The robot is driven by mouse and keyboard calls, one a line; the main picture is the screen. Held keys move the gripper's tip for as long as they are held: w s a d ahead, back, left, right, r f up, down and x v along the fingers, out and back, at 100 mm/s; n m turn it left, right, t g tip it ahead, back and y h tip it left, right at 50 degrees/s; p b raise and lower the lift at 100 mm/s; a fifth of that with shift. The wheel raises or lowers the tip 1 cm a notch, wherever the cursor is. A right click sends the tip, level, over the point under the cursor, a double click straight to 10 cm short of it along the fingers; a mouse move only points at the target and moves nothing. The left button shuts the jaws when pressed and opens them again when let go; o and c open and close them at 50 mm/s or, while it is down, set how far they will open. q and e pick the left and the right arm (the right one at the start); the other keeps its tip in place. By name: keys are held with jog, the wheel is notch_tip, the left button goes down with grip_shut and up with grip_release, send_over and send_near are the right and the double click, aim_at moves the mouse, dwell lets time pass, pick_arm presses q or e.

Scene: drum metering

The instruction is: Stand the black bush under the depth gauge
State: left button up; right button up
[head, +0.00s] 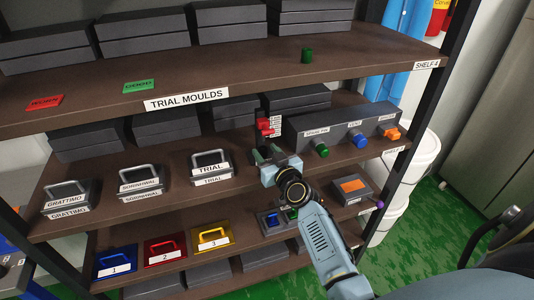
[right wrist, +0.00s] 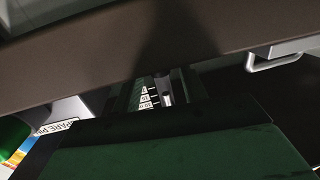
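The depth gauge (head: 264,126) has a red part and a black-and-white scale. It stands on the middle shelf, left of a long dark block. My right gripper (head: 267,154) is at the shelf edge just below and in front of the gauge. In the right wrist view, dark green surfaces of the gripper fill the lower part. Beyond them the white scale marks of the gauge (right wrist: 145,98) show in a narrow gap between dark parts. I cannot make out the black bush in either view, nor whether the fingers hold anything. My left gripper is out of view.
A green cylinder (head: 307,55) stands on the upper shelf. The long dark block (head: 345,128) carries green, blue and orange knobs. Handled moulds (head: 210,167) stand to the left. A small dark box with an orange top (head: 352,188) is on the shelf below. The shelf above overhangs the gauge.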

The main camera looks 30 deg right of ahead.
jog(key=shift+r, duration=0.15)
jog(key=s+a, duration=0.1)
jog(key=s, duration=1.1)
jog(key=shift+a+r, duration=0.15)
jog(key=shift+r, duration=0.15)
jog(key=s+a+f+g+y, duration=0.1)
jog(key=s+a+f+g, duration=0.25)
jog(key=f, duration=0.65)
jog(key=s+a+f+n+g+y, duration=0.15)
jog(key=s+f, duration=0.25)
jog(key=f, duration=0.6)
jog(key=s+a+f+g, duration=0.3)
jog(key=s+f, duration=0.1)
jog(key=f, duration=0.7)
jog(key=s+f+g, duration=0.2)
jog(key=s+f, duration=0.3)
jog(key=s, duration=0.4)
jog(key=s+f+n+g, duration=0.1)
jog(key=s+f+g, duration=0.2)
jog(key=s, duration=0.7)
jog(key=s+f+n+g, duration=0.1)
jog(key=s+f+g, duration=0.2)
jog(key=s+f, duration=0.4)
jog(key=s, duration=0.3)
jog(key=shift+f+h, duration=0.35)
jog(key=shift+f, duration=0.05)
